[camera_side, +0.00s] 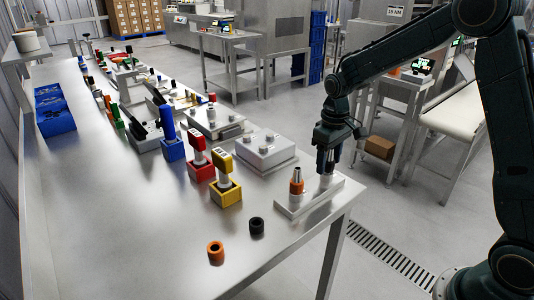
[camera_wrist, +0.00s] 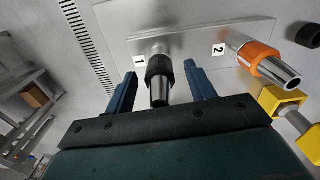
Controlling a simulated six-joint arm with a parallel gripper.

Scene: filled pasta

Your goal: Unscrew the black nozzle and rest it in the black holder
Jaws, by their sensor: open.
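The black nozzle (camera_wrist: 159,68), a black collar with a steel tip, stands on a pale plate (camera_wrist: 118,45) beside the label "1". In the wrist view it lies between the two blue fingers of my gripper (camera_wrist: 160,70), with a gap on each side. In the side view my gripper (camera_side: 327,172) is open and points down over the right part of the plate (camera_side: 312,198), hiding most of the black nozzle. The black holder (camera_side: 256,225), a short ring, lies on the table in front of the plate. It also shows at the wrist view's right edge (camera_wrist: 308,35).
An orange nozzle (camera_side: 296,187) stands on the plate at label "2". An orange ring (camera_side: 216,251) lies near the black one. Yellow (camera_side: 226,190), red (camera_side: 200,168) and blue (camera_side: 172,148) blocks with upright tools stand to the left. The table's front left is clear.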

